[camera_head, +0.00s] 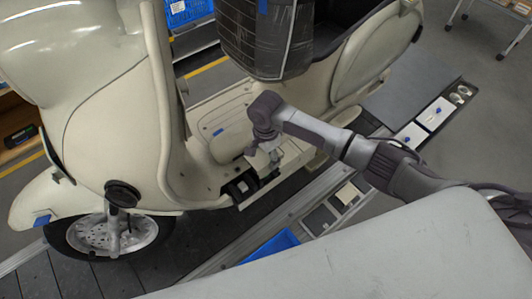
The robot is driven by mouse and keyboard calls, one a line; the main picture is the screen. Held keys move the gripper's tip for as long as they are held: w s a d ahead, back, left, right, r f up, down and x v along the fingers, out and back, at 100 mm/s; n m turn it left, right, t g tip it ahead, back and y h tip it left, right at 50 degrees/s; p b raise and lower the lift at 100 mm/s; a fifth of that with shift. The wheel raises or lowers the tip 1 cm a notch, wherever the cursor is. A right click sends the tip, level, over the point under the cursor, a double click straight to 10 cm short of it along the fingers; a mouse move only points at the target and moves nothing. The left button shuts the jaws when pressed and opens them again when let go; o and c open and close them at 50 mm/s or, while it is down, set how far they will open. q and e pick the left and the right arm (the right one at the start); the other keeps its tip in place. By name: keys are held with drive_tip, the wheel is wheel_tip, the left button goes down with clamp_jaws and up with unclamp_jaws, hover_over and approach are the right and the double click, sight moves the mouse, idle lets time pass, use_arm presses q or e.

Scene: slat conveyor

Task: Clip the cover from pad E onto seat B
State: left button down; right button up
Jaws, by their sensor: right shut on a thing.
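My right gripper (266,152) reaches in from the right and points down over the footboard edge of a cream scooter. It is shut on a small pale piece, likely the cover, which is mostly hidden by the fingers. Just below it, dark recesses (241,186) show along the scooter's lower side; I cannot read which is seat B. I cannot tell whether the piece touches a recess. A row of pads runs beside the scooter, including a dark pad (320,219) and a pad with a pale piece (346,194). No pad letters are readable. My left gripper is not in view.
A blue tray (271,245) lies at the front. White pads (436,113) with small parts are at the right. Dark conveyor slats (60,272) lie at lower left.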

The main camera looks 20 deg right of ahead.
drive_tip(key=shift+f+b, duration=1.15)
drive_tip(key=shift+f, duration=1.7)
drive_tip(key=shift+f, duration=0.25)
drive_tip(key=shift+f+p, duration=0.2)
drive_tip(key=shift+p, duration=0.7)
drive_tip(key=o, duration=1.2)
drive_tip(key=shift+o, duration=0.2)
